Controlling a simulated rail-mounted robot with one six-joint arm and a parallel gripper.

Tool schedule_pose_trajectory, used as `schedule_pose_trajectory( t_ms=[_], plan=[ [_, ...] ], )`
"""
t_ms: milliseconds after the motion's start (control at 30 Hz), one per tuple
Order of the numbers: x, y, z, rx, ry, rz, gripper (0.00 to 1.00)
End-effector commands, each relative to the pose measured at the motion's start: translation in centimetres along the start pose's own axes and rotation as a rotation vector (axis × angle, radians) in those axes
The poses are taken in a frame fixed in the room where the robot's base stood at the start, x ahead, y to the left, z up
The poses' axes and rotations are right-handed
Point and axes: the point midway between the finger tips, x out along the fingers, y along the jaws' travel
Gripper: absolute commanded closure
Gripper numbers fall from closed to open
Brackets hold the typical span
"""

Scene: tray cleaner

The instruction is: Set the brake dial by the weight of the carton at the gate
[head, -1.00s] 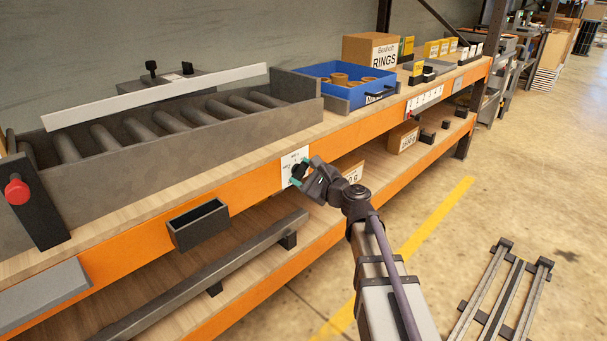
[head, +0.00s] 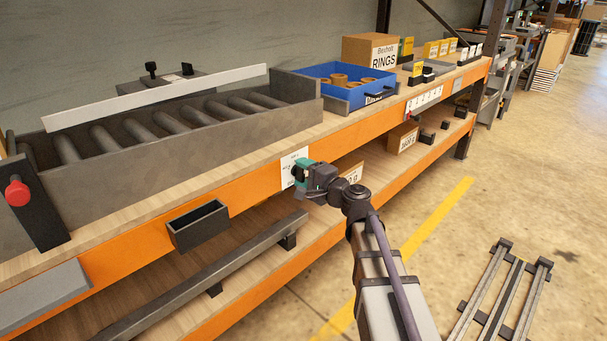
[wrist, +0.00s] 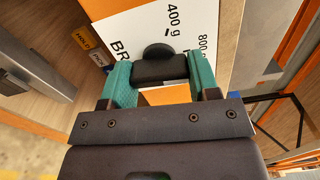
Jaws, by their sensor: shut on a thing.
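The brake dial's white plate (head: 289,160) is on the orange front beam of the upper shelf. In the wrist view the plate (wrist: 200,20) reads "400 g", "800" and "BR", the rest cut off or covered. My gripper (head: 301,176) is at this plate. In the wrist view its teal fingers (wrist: 160,80) are shut on the black dial knob (wrist: 158,68), one on each side. The knob's exact setting is hard to read. At the far left, a dark gate post with a red knob (head: 17,192) stands at the roller track's end; no carton is clearly visible there.
The roller track (head: 170,120) runs along the upper shelf, with a blue bin of rings (head: 345,96) to its right. A small dark open box (head: 198,226) hangs from the front beam, left of my gripper. Cartons (head: 403,138) stand on the lower shelf.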

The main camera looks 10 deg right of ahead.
Motion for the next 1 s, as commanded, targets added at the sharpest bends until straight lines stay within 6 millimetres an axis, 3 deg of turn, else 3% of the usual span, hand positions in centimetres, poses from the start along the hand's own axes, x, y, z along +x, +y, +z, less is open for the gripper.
schedule_pose_trajectory(
  t_ms=[733,767,1000],
  plan=[
    [-0.04,0.0,0.03,-0.099,0.0,0.001,0.68],
    [-0.04,0.0,0.03,-0.099,0.0,0.001,0.43],
    [-0.02,-0.01,0.01,-0.099,0.0,0.0,0.2]
  ],
)
